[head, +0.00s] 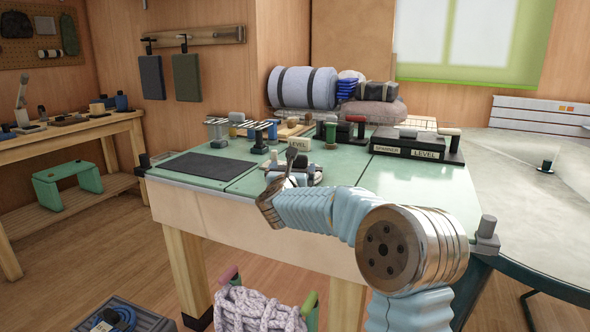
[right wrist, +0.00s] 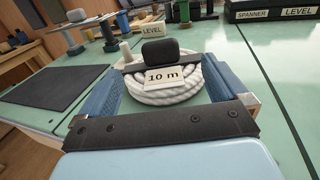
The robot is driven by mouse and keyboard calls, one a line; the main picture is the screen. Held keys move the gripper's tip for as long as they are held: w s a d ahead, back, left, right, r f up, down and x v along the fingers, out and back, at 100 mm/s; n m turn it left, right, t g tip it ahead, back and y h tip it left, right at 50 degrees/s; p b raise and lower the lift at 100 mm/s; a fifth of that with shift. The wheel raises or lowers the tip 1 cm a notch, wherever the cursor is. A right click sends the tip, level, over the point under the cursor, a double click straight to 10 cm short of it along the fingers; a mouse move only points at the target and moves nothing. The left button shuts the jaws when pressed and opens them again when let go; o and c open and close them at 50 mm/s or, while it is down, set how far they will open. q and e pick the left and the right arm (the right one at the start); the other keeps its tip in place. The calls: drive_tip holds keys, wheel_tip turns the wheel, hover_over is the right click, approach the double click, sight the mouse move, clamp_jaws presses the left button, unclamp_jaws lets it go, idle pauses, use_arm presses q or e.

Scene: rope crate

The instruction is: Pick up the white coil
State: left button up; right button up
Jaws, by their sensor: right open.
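The white coil (right wrist: 158,98) lies flat on the green table top, with a "10 m" label and a dark strap and block on it. In the right wrist view my open right gripper (right wrist: 164,68) has one blue finger on each side of the coil. I cannot tell whether the fingers touch the rope. In the head view my right gripper (head: 290,168) reaches over the table's front edge and hides much of the coil. My left gripper is not in view.
A dark mat (head: 205,166) lies left of the coil on the table (head: 400,190). Behind are a "LEVEL" block (head: 298,144), small clamps and a black "SPANNER" and "LEVEL" holder (head: 410,150). Thick knitted rope (head: 258,310) hangs below the front edge.

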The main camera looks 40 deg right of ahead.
sight(294, 165)
drive_tip(key=x, duration=0.3)
drive_tip(key=shift+w+d+p, duration=0.2)
drive_tip(key=shift+w+p, duration=0.05)
drive_tip(key=shift+p, duration=0.1)
drive_tip(key=p+x, duration=0.2)
drive_tip(key=x, duration=0.2)
drive_tip(key=shift+w+d, duration=0.15)
drive_tip(key=shift+w, duration=0.05)
drive_tip(key=shift+w+d+p, duration=0.25)
drive_tip(key=shift+p, duration=0.05)
drive_tip(key=shift+c, duration=0.3)
drive_tip(key=c, duration=1.2)
drive_tip(key=shift+c, duration=1.1)
drive_tip(key=shift+r, duration=0.1)
